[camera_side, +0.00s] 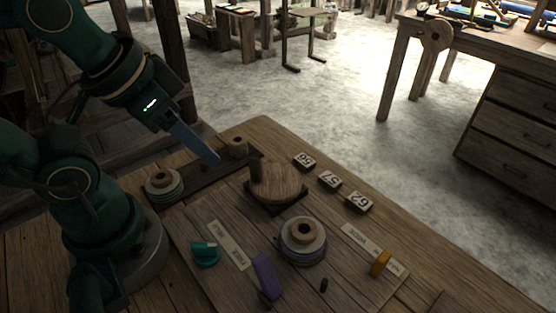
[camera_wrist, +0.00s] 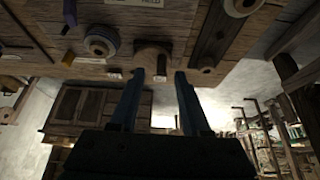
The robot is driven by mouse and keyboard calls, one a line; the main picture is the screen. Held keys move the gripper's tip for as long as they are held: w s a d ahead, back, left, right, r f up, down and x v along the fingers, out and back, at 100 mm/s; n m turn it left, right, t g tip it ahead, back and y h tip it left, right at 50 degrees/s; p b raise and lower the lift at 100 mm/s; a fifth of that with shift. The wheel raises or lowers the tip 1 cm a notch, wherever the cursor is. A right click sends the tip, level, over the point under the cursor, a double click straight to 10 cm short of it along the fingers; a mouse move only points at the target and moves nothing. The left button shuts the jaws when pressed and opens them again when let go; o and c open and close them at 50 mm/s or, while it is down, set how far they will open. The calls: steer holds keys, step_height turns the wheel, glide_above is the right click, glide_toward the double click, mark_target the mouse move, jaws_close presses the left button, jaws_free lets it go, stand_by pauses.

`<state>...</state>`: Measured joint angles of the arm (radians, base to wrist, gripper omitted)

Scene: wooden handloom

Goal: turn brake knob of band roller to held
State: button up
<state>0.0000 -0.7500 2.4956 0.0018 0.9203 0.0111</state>
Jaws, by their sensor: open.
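A strip label (camera_side: 230,245) lies on the board in the side view; its end in the wrist view (camera_wrist: 150,3) seems to read "HELD". A teal knob (camera_side: 205,254) stands left of this label and a purple bar-shaped knob (camera_side: 266,275) stands right of it. I cannot tell which is the brake knob. A flanged roller (camera_side: 303,240) sits to the right of the purple knob, and shows in the wrist view (camera_wrist: 101,42). My gripper (camera_side: 215,157) is open and empty, raised above the board's far left part, well away from both knobs. In the wrist view its two fingers (camera_wrist: 157,76) are apart.
A round wooden block with an upright peg (camera_side: 276,184) stands mid-board. A spool (camera_side: 163,187) is at the left end of a dark rail. A yellow knob (camera_side: 381,263) and a dark peg (camera_side: 324,285) stand at the right front.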

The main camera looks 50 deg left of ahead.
steer(key=m+g+y, duration=0.3)
steer(key=m+g, duration=0.5)
steer(key=g, duration=0.1)
glide_above(205, 245)
steer(key=w+d, duration=0.1)
steer(key=w, duration=0.1)
step_height(205, 245, down, 8)
steer(key=shift+w+d+r, duration=0.15)
steer(key=shift+r, duration=0.05)
steer(key=shift+s+f, duration=0.3)
steer(key=shift+f, duration=0.15)
steer(key=shift+x, duration=2.35)
jaws_close()
